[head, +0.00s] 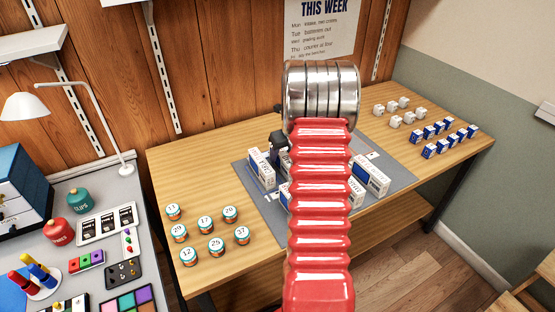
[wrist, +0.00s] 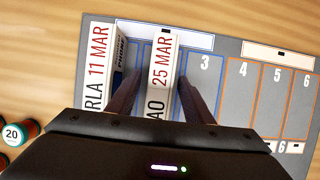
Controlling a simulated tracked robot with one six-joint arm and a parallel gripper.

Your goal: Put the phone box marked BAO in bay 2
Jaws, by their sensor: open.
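In the wrist view a white phone box (wrist: 162,72) reads "AO" and "25 MAR"; its first letter is hidden. It stands between the two fingers of my gripper (wrist: 160,84), which is open around it. The box is just left of bay 3 (wrist: 205,85); the number of the strip under it is covered. I cannot tell whether it touches the mat. To its left is another box (wrist: 98,70), reading "RLA" and "11 MAR". In the head view my arm hides the middle of the grey mat (head: 395,165).
Bays 4, 5 and 6 (wrist: 272,85), outlined in orange, look empty. More boxes (head: 373,177) stand on the mat's right side in the head view. Numbered tins (head: 206,224) stand to the left. Small white blocks (head: 395,121) and blue-and-white boxes (head: 450,138) are at the right.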

